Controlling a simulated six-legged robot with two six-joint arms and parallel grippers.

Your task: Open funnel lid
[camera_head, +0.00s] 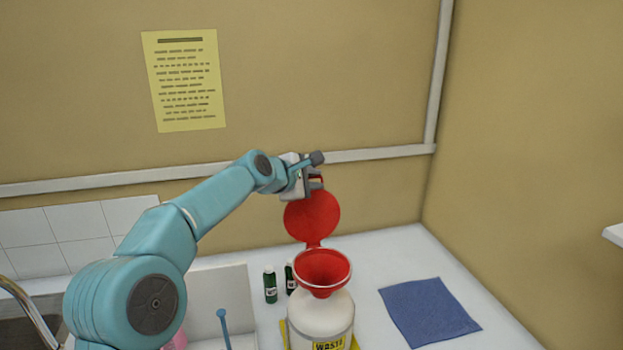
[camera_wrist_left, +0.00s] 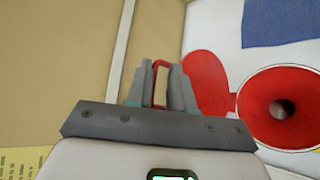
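The red funnel (camera_head: 323,268) sits in the mouth of a white waste container (camera_head: 322,315). Its round red lid (camera_head: 312,217) stands raised behind the funnel, joined at a hinge. The open funnel also shows at the right of the left wrist view (camera_wrist_left: 285,108), beside the lid (camera_wrist_left: 207,82). My left gripper (camera_head: 316,181) is at the lid's upper edge. In the left wrist view, the left gripper's fingers (camera_wrist_left: 162,88) are closed around the lid's red loop handle (camera_wrist_left: 161,66). My right gripper is not in view.
Green-bodied small bottles (camera_head: 270,285) stand left of the container. A blue cloth (camera_head: 428,311) lies on the white counter to the right. A white tray (camera_head: 222,300) and a sink are at the left. The wall is close behind the lid.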

